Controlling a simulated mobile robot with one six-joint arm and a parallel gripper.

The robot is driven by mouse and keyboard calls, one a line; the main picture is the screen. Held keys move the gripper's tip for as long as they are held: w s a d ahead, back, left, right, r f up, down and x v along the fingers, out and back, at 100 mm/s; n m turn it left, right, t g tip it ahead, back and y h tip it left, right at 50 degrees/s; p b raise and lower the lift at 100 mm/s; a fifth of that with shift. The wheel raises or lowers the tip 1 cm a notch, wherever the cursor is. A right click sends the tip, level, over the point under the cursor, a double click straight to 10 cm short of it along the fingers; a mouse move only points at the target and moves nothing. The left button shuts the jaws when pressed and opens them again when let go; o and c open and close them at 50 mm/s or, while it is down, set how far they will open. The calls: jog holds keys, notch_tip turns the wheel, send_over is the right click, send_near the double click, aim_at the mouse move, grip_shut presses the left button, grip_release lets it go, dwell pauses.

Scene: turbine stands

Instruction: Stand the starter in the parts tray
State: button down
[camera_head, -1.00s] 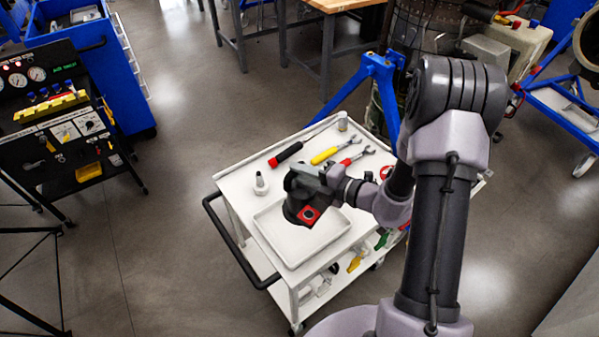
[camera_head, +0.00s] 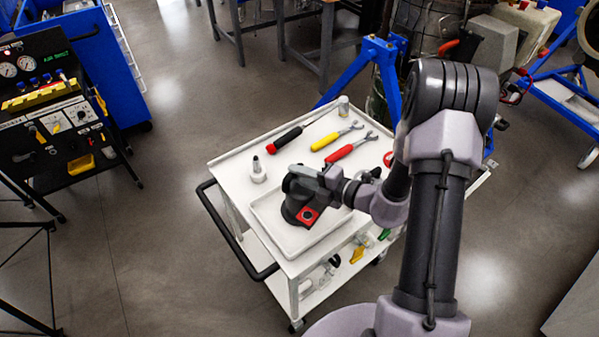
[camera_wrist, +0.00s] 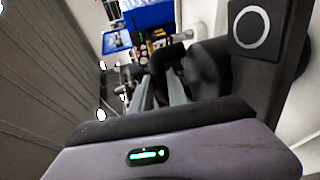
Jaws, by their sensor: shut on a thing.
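The starter (camera_head: 294,212) is a dark, round-bodied part with a red square face (camera_head: 307,216) holding a dark round centre. It is at the parts tray (camera_head: 318,246), a shallow white tray on the cart top. My gripper (camera_head: 303,180) is shut on the starter's upper part, reaching in from the right. The starter looks roughly upright, with its lower end within the tray outline. I cannot tell whether its base touches the tray floor. In the wrist view, the grey fingers (camera_wrist: 162,90) lie beside a dark rounded body, partly hidden by my wrist housing.
A small jar (camera_head: 344,105) stands at the back corner.

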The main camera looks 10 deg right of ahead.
dwell(0.5)
jog(key=c, duration=1.1)
grip_release()
jog(key=shift+f, duration=0.1)
jog(key=shift+o, duration=0.2)
jog(key=shift+p+v, duration=1.1)
jog(key=shift+v, duration=2.5)
